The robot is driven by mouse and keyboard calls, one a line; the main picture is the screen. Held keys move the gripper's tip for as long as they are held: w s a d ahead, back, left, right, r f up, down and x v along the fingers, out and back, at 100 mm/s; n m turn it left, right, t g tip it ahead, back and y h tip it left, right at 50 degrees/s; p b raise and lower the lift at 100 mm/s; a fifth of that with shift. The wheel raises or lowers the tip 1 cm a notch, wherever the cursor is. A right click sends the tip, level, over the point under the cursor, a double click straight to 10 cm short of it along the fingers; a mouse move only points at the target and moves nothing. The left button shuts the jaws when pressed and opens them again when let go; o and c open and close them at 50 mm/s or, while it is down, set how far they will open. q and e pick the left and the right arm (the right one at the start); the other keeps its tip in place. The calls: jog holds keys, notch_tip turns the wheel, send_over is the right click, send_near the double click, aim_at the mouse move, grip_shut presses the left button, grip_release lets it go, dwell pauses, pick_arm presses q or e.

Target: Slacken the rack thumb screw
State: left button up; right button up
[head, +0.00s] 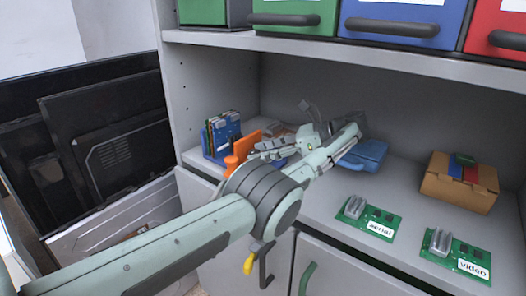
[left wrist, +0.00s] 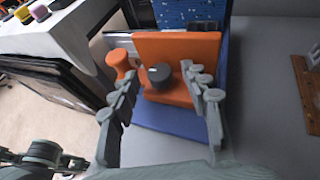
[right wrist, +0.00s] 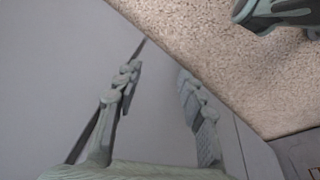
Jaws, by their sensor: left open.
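The rack (head: 222,135) stands at the left of the shelf, with a blue body, several upright boards and an orange block (left wrist: 205,50). In the left wrist view, a dark round knob (left wrist: 160,77) sits on the orange block. A flared orange knob (left wrist: 119,64) is at its left side, and also shows in the head view (head: 231,163). I cannot tell which knob is the thumb screw. My left gripper (left wrist: 163,88) is open, its fingers on either side of the dark knob, apparently apart from it. My right gripper (right wrist: 155,75) is open and empty over a grey surface, outside the head view.
A blue case (head: 365,155) lies behind my left wrist. Coloured bins (head: 390,20) stand above. Dark panels (head: 110,155) lean at left.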

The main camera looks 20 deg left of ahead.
pick_arm(q)
jog(key=shift+r, duration=0.1)
jog(key=shift+d+r, duration=0.15)
jog(key=shift+r, duration=0.35)
notch_tip(320, 180, up, 9)
jog(key=shift+f, duration=0.1)
